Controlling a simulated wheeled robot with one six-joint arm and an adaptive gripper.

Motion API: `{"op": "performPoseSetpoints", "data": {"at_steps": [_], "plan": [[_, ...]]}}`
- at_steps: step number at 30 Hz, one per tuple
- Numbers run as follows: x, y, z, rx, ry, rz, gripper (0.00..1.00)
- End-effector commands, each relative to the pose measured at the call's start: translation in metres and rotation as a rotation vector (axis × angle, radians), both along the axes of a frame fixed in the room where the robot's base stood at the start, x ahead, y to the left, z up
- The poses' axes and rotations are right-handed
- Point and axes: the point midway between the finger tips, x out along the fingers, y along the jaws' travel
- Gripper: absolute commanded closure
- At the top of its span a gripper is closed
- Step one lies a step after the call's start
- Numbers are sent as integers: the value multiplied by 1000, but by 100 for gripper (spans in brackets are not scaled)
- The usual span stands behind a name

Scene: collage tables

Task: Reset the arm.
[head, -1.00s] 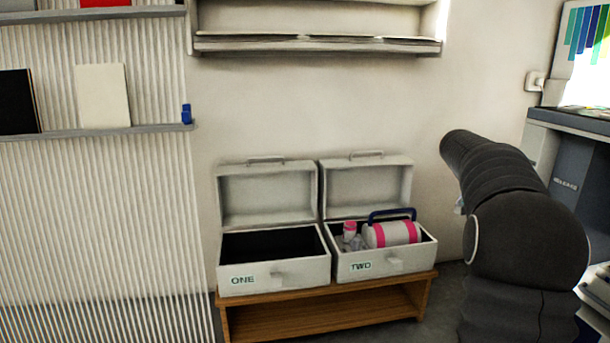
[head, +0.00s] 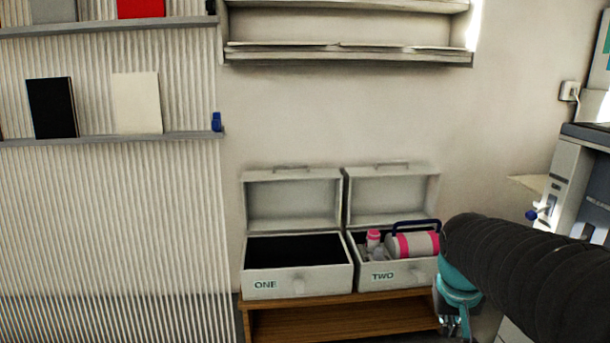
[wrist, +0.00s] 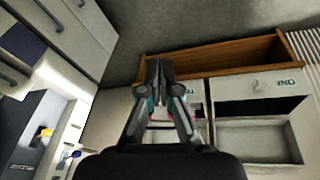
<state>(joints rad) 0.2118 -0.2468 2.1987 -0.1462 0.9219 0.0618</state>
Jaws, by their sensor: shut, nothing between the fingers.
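My arm (head: 530,270) reaches in from the right in the head view, its dark sleeved links bent and its teal wrist pointing down. My gripper (wrist: 159,72) shows in the wrist view with its fingertips together and nothing between them. In the head view only part of it shows, low beside the right end of the wooden bench. In the wrist view it hides much of box TWO.
Open box ONE (head: 254,285) is dark and empty-looking. Open box TWO (head: 364,280) holds a pink-and-white canister (head: 425,243) and a small pink-topped bottle (head: 373,237). Both stand on a wooden bench (head: 330,318). A grey machine (head: 585,190) stands at right.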

Motion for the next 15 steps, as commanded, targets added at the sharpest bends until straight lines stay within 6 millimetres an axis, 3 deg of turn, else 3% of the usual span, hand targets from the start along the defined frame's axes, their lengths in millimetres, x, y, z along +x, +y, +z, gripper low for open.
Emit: {"op": "performPoseSetpoints", "data": {"at_steps": [6,12,15], "plan": [[-62,56,7,70,-63,102,100],[-105,87,16,102,-133,156,100],[-115,94,27,99,-175,185,100]]}}
